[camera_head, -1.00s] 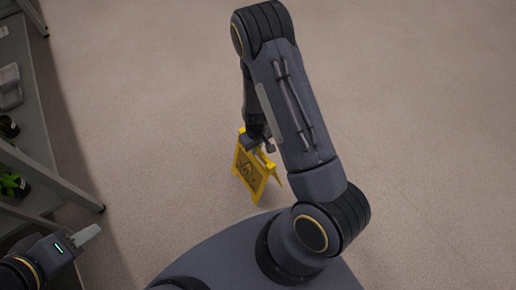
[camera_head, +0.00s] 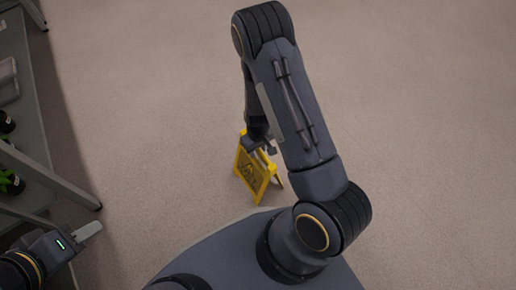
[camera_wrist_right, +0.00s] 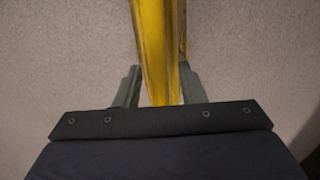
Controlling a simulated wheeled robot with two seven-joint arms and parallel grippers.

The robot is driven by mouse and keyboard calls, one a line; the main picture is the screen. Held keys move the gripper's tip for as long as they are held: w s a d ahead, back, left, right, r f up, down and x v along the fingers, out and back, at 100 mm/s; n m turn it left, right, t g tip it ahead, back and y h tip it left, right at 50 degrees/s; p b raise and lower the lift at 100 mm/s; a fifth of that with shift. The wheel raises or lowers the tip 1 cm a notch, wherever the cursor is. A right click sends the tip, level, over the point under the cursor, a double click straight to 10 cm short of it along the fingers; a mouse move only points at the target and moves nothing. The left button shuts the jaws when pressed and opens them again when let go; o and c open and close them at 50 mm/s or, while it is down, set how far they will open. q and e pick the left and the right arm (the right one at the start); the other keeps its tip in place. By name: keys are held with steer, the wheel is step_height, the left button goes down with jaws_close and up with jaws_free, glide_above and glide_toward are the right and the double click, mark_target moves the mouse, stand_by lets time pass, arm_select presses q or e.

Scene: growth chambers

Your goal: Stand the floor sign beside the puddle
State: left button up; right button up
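The yellow floor sign (camera_head: 251,174) stands open like an A, below my right forearm in the head view. My right gripper (camera_head: 263,148) is at its top edge. In the right wrist view, the yellow sign (camera_wrist_right: 158,50) runs between the two grey fingers of my right gripper (camera_wrist_right: 160,90), which is closed on it. Whether the sign's feet touch the floor is hard to tell. My left gripper (camera_head: 90,230) is at the lower left, away from the sign, with nothing visible in it; its finger gap cannot be made out. No puddle shows in these views.
A grey shelf rack (camera_head: 40,130) with dark pots and green plants (camera_head: 10,182) stands along the left edge, close to my left gripper. The beige floor (camera_head: 420,130) is open ahead and to the right.

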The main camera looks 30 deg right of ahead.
step_height(320, 180, up, 25)
steer(key=s+a+m+t+y+p, duration=0.2)
steer(key=y+p, duration=0.1)
steer(key=p, duration=0.3)
steer(key=s+a+r+t, duration=0.2)
steer(key=s+r+t, duration=0.1)
steer(key=s+r, duration=1.2)
steer(key=shift+r+m+t+y, duration=0.3)
steer(key=shift+r+m+y, duration=0.05)
steer(key=shift+m+y, duration=0.05)
